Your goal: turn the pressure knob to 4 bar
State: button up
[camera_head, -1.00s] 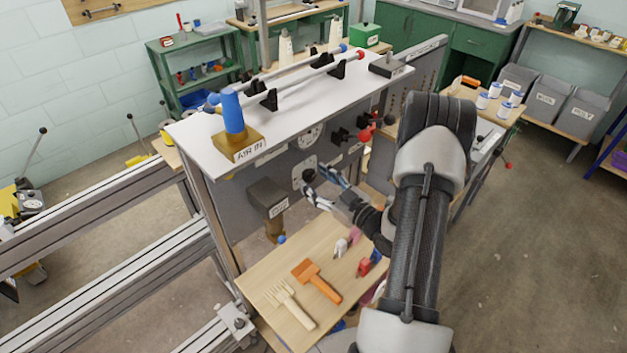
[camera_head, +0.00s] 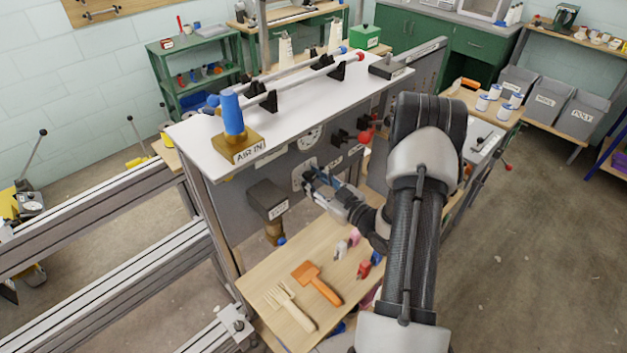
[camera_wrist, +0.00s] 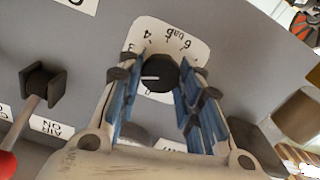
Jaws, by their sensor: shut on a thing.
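The pressure knob (camera_wrist: 160,74) is a round black knob on a white dial plate (camera_wrist: 137,37) in the wrist view.
A lever (camera_wrist: 38,90) with a red ball is left of the dial in the wrist view.

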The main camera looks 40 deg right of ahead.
jog(key=shift+c, duration=1.1)
jog(key=shift+m, duration=0.3)
jog(key=m+p, duration=0.1)
jog(key=m, duration=0.4)
jog(key=shift+m, duration=0.3)
jog(key=m+p, duration=0.1)
jog(key=m, duration=0.2)
jog(key=shift+d, duration=0.1)
jog(key=shift+m+p, duration=0.5)
jog(key=shift+m, duration=1.4)
jog(key=o, duration=1.1)
jog(key=shift+c, duration=0.2)
